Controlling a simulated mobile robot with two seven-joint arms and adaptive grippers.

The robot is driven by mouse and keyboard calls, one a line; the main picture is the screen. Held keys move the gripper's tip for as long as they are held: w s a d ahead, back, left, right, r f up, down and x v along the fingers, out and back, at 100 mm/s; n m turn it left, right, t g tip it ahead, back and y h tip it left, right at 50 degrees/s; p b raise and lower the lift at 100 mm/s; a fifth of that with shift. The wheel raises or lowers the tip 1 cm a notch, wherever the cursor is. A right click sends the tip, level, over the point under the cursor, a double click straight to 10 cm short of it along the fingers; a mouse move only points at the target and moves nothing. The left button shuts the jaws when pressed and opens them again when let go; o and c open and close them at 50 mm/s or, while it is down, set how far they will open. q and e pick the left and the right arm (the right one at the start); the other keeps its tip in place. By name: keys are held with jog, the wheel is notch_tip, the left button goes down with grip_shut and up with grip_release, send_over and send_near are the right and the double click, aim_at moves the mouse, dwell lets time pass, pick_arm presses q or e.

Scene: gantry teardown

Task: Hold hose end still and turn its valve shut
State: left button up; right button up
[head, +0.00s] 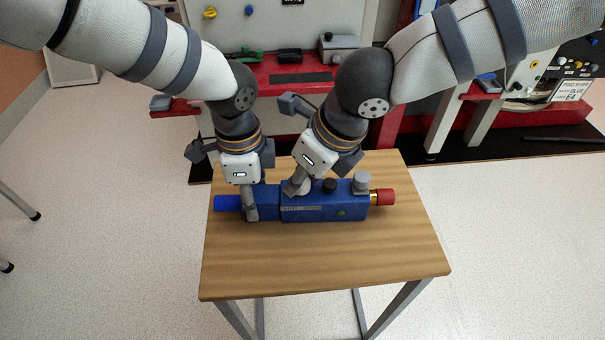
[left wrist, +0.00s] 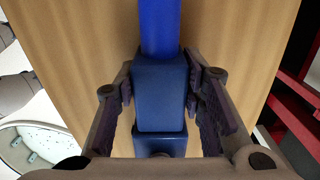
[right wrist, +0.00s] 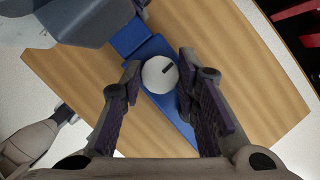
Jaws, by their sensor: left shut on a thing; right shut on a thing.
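A blue valve body (head: 325,208) lies across a small wooden table, with a blue hose (head: 226,203) at its left end. My left gripper (head: 250,208) is shut on the blue hose end block (left wrist: 161,95), one finger on each side; the hose runs away at the top of the left wrist view. My right gripper (head: 298,188) is shut around a round pale valve knob (right wrist: 159,75) on top of the body. The knob's dark mark is slanted in the right wrist view. In the head view the fingers partly hide the knob.
The body also carries a black knob (head: 330,185), a grey knob (head: 362,182) and a red end cap (head: 384,197). The wooden tabletop (head: 320,260) is clear in front. A red bench (head: 285,75) stands behind.

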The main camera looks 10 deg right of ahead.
jog(key=n+g+y, duration=0.1)
jog(key=n, duration=0.3)
jog(key=shift+w, duration=0.1)
jog(key=n+g, duration=0.2)
jog(key=n, duration=0.2)
jog(key=shift+w+d+n, duration=0.1)
jog(key=shift+n, duration=0.2)
jog(key=n+g, duration=0.1)
jog(key=n, duration=0.3)
jog(key=shift+w+n+g, duration=0.15)
jog(key=shift+n+g, duration=0.15)
jog(key=shift+g, duration=0.1)
jog(key=shift+n+g+h, duration=0.4)
jog(key=shift+n+g, duration=0.1)
jog(key=shift+n, duration=1.3)
jog(key=shift+w, duration=0.1)
jog(key=o, duration=1.2)
jog(key=shift+c, duration=0.2)
